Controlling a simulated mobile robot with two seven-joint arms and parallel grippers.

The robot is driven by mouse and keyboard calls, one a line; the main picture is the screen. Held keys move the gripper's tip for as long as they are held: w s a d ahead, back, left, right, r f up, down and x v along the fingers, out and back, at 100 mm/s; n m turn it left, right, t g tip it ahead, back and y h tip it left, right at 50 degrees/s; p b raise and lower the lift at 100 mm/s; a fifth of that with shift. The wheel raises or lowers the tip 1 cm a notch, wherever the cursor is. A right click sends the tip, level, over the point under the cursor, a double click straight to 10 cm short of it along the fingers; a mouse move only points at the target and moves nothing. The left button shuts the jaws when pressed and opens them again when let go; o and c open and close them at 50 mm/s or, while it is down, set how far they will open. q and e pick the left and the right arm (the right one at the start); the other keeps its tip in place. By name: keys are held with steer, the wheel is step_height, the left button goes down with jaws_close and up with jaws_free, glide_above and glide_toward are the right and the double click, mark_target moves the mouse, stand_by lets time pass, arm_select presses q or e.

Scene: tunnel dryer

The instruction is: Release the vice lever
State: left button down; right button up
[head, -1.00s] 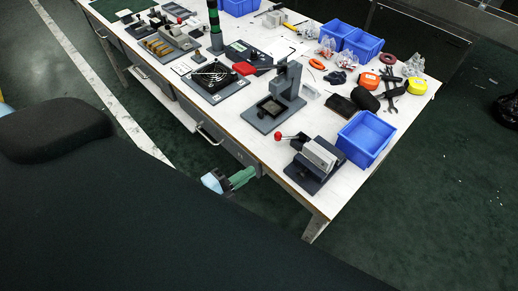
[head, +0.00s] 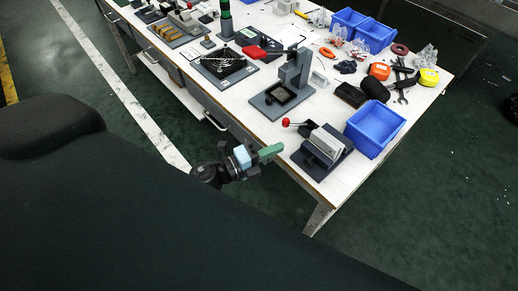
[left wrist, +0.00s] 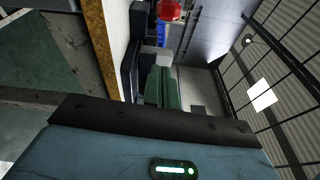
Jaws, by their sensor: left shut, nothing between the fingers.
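The vice (head: 323,148) stands near the front corner of the white table, with pale jaws on a dark base. Its lever ends in a red ball knob (head: 286,122) that points left in the head view. The red knob also shows at the top of the left wrist view (left wrist: 169,10). My left gripper (head: 272,151), with green fingers, is shut and empty. It is just left of the vice at the table's front edge, apart from the knob. Its green fingers show in the left wrist view (left wrist: 163,88). My right gripper is not in view.
A blue bin (head: 375,128) stands right behind the vice. A grey press-like stand (head: 284,95) is on the table to the left of the vice. A fan plate (head: 223,65), tools and more blue bins lie farther back. The floor in front of the table is clear.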

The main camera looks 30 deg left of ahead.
arm_select(q)
steer(key=x, duration=0.3)
steer(key=shift+w+d+r, duration=0.1)
steer(key=shift+w+d, duration=0.05)
steer(key=shift+w, duration=0.05)
steer(key=shift+w+a, duration=0.75)
steer(key=shift+w, duration=0.1)
steer(key=shift+w+a, duration=0.55)
steer(key=shift+w, duration=0.05)
steer(key=shift+a, duration=0.1)
